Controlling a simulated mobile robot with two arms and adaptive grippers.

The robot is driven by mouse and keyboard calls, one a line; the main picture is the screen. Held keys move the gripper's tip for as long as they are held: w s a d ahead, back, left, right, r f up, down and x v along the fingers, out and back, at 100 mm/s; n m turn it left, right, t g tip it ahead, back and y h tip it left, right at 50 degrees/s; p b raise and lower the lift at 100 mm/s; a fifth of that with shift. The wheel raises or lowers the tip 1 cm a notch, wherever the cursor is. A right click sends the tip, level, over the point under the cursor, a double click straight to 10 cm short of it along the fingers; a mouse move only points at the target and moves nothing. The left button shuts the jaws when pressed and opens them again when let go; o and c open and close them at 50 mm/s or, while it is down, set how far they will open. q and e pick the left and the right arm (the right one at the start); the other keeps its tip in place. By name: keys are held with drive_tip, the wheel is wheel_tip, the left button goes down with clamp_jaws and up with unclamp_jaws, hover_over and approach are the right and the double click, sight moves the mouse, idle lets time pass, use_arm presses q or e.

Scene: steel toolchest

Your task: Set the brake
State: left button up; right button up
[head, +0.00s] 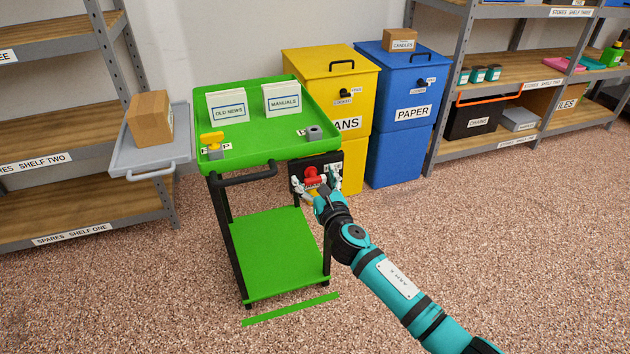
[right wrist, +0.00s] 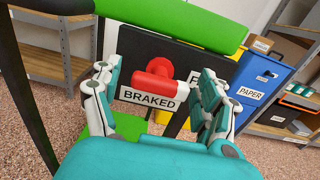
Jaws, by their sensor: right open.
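A red brake handle (head: 313,176) sits on a black plate (head: 298,161) at the right front of the green cart (head: 270,151). Another label at the right is mostly hidden by a finger. My right gripper (head: 318,188) is open, with its fingers on either side of the handle; in the wrist view the fingers (right wrist: 156,92) stand apart from it. My left gripper is not in view.
The cart top holds OLD NEWS (head: 227,107) and MANUALS (head: 282,98) boxes, a yellow knob (head: 212,140) and a grey knob (head: 314,133). A yellow bin (head: 330,80) and blue bin (head: 403,85) stand behind. A grey tray (head: 145,150) juts out left.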

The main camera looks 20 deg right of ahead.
drive_tip(key=c, duration=1.2)
